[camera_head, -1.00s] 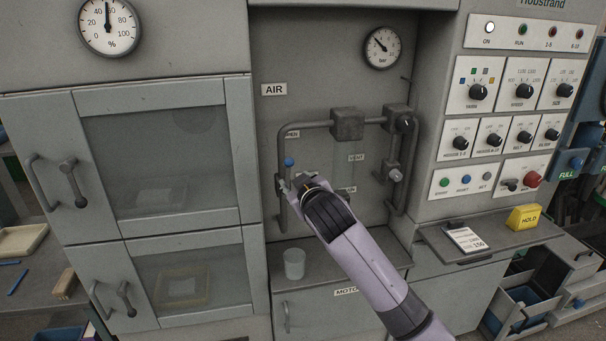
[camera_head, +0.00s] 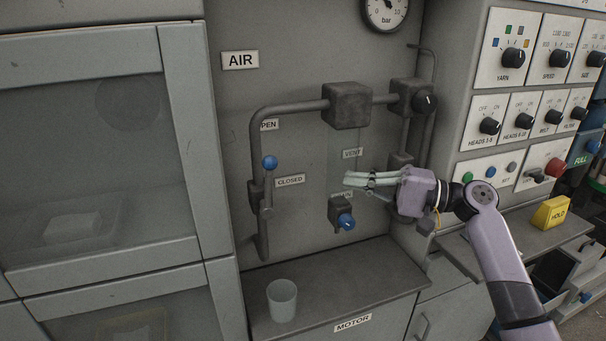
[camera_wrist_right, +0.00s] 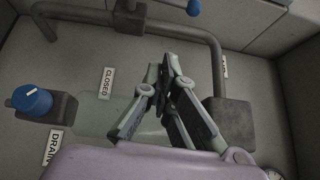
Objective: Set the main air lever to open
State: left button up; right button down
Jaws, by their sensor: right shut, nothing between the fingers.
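The main air lever (camera_head: 268,187) is a grey arm with a blue ball on top, on the left vertical pipe under the AIR sign. It stands upright along the pipe, with its ball below the partly hidden OPEN label (camera_head: 269,125) and left of and above the CLOSED label (camera_head: 290,180). The ball also shows at the top of the wrist view (camera_wrist_right: 193,7). My right gripper (camera_head: 350,181) is shut and empty, right of the lever and apart from it, near the VENT label. Its fingers meet in the wrist view (camera_wrist_right: 163,70). My left gripper is not in view.
A blue drain knob (camera_head: 346,221) sticks out just below my right gripper. A grey block (camera_head: 347,105) on the pipe is above it. A cup (camera_head: 282,300) stands on the ledge below. The control panel (camera_head: 530,95) is at the right.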

aim_at(269, 187)
jog(key=a+r+p, duration=0.2)
jog(key=a+p, duration=0.4)
jog(key=a, duration=0.6)
jog(key=shift+a+r, duration=0.15)
jog(key=shift+a, duration=0.05)
jog(key=shift+w, duration=0.1)
